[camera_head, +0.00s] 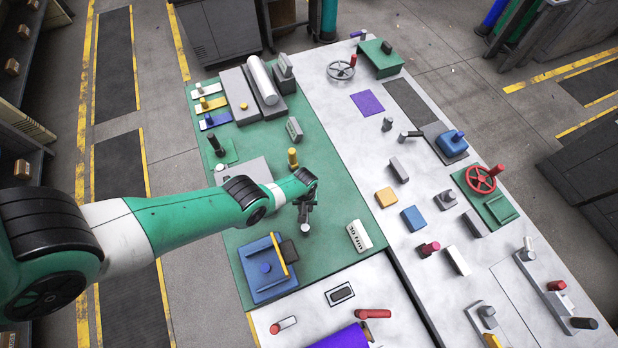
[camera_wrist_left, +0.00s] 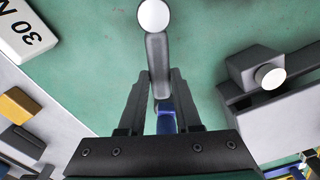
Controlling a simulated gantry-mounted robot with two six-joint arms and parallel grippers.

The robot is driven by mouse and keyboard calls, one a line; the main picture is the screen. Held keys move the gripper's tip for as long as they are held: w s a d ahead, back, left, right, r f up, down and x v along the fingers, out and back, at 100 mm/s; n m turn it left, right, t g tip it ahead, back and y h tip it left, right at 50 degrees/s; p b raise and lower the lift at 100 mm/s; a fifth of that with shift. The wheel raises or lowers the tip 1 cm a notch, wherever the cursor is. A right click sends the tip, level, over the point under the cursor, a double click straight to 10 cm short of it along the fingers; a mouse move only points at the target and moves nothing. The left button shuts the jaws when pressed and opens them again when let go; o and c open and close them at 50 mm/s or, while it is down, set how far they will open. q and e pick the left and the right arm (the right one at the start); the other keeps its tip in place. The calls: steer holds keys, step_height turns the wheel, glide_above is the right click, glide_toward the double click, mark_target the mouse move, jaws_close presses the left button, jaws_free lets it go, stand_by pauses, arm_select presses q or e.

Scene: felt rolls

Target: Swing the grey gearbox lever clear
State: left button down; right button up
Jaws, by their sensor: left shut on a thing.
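The grey lever (camera_wrist_left: 156,62) with a round white knob (camera_wrist_left: 153,15) stands between the fingers of my left gripper (camera_wrist_left: 160,88) in the left wrist view. The fingers are shut on its shaft, and the knob end sticks out past them. In the head view my left gripper (camera_head: 304,208) is over the green mat, with the white knob (camera_head: 305,229) just below it. A blue part (camera_wrist_left: 166,118) shows behind the lever between the fingers. The lever's base is hidden by my gripper and arm. My right gripper is not in view.
A blue box with a yellow bar (camera_head: 266,268) stands below left of my gripper. A white block marked "30 N" (camera_head: 359,236) lies to its right. Green mat (camera_head: 335,200) is bare to the right.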

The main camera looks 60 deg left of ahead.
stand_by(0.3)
arm_select(q)
steer(key=c, duration=0.6)
jaws_free()
steer(key=shift+s, duration=0.1)
steer(key=shift+r, duration=0.1)
